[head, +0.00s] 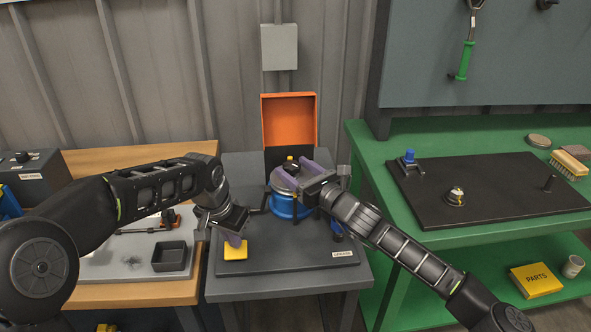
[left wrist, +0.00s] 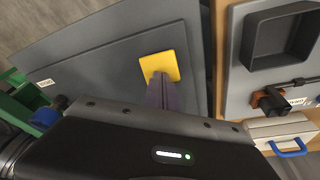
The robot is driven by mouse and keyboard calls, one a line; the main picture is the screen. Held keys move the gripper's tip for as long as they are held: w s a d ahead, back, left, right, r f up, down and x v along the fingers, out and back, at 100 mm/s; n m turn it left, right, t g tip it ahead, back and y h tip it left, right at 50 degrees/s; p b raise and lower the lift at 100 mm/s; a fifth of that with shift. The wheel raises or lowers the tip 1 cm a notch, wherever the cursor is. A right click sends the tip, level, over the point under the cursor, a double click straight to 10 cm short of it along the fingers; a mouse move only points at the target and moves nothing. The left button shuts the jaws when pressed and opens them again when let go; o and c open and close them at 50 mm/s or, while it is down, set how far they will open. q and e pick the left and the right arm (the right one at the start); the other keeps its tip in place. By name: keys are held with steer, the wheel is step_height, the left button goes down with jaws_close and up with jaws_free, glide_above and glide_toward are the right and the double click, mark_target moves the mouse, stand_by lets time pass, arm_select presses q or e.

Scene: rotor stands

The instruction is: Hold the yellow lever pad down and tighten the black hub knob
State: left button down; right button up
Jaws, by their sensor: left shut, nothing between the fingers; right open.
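The yellow lever pad (head: 236,253) lies at the front left of the grey stand. My left gripper (head: 234,242) is shut and empty, with its fingertips over the pad's edge. In the left wrist view the pad (left wrist: 160,66) shows past the closed purple fingers (left wrist: 162,90); I cannot tell whether it is pressed down. The black hub knob (head: 291,160) with a yellow mark stands on top of the blue rotor unit (head: 286,207). My right gripper (head: 299,177) is open, its purple fingers beside the knob, partly hiding the unit.
An orange box (head: 289,120) stands open behind the rotor unit. A black tray (head: 171,257) sits on the left bench. The green bench (head: 480,228) on the right holds a black board (head: 500,195) with a second small knob (head: 455,197).

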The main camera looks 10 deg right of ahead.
steer(key=shift+c, duration=0.2)
jaws_close()
stand_by(0.5)
